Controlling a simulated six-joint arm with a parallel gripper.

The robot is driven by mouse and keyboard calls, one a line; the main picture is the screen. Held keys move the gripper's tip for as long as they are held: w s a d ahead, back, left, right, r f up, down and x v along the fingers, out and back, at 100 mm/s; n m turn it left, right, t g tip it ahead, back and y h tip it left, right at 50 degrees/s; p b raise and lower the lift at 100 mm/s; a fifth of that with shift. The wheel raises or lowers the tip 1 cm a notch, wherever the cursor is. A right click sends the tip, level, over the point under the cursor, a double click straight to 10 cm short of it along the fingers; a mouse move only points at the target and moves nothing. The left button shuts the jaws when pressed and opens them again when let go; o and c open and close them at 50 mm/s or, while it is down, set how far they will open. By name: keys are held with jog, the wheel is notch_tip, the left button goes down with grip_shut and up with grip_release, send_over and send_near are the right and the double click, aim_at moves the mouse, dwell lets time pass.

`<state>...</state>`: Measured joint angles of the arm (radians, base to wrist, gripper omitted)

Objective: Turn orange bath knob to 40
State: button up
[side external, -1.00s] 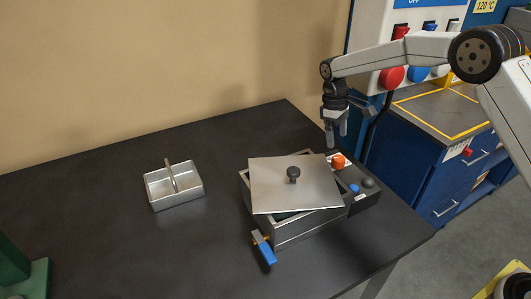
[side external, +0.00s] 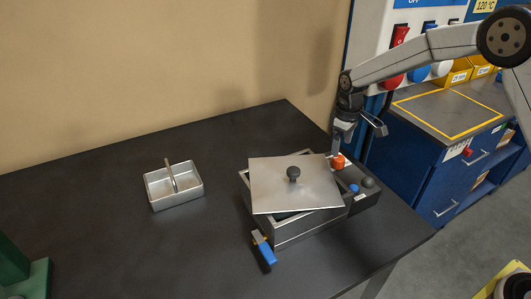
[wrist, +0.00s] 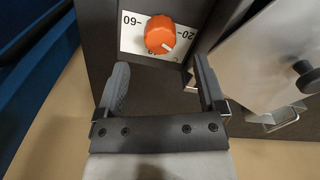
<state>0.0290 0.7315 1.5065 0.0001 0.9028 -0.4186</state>
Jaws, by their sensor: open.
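The orange bath knob (side external: 338,161) sits on the control end of the metal bath (side external: 290,232). In the wrist view the orange knob (wrist: 160,35) lies on a white dial plate (wrist: 131,40) marked 60 and 20, with other marks partly hidden. A pale pointer line on the knob faces the lower right. My gripper (wrist: 162,85) is open and empty, and its fingertips are short of the knob, one to each side of it in the picture. In the side view my gripper (side external: 335,145) is just behind the knob, pointing down.
A metal lid (side external: 270,185) with a black handle lies askew on the bath. A blue-handled valve (side external: 264,249) juts from the front. A divided metal tray (side external: 184,193) stands left on the open table.

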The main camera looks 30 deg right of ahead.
aim_at(339, 158)
jog(key=shift+f, duration=2.9)
grip_shut()
